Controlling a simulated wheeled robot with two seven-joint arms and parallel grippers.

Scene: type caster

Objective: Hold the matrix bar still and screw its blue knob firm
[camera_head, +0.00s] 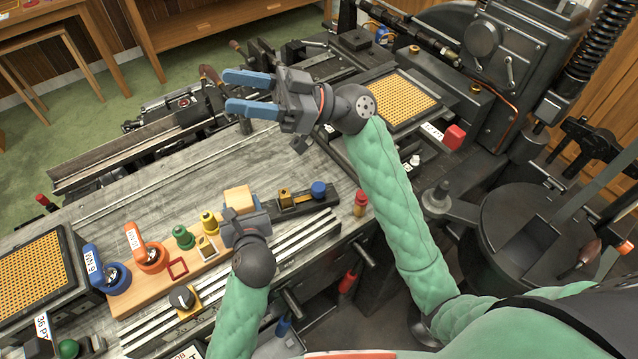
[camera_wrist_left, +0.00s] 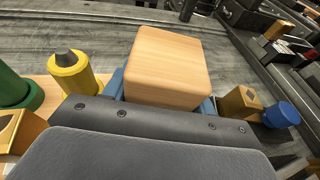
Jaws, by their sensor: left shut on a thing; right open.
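The matrix bar seems to be the dark bar (camera_head: 302,208) on the grey bench. A brass block (camera_head: 284,199) and the blue knob (camera_head: 318,188) sit on its right part. My left gripper (camera_head: 242,214) is shut on a pale wooden block (camera_head: 239,196) at the bar's left end. The left wrist view shows this wooden block (camera_wrist_left: 168,68) between the blue fingers, with the blue knob (camera_wrist_left: 281,114) to its right. How block and bar join is hidden. My right gripper (camera_head: 230,92) is open and empty, above and left of the knob, well apart from it.
A wooden board left of my left gripper carries a yellow peg (camera_head: 209,222), a green peg (camera_head: 183,237), an orange ring tool (camera_head: 150,255) and a blue one (camera_head: 115,279). A red-topped bottle (camera_head: 361,203) stands right of the bar. Bare bench (camera_head: 130,210) lies behind.

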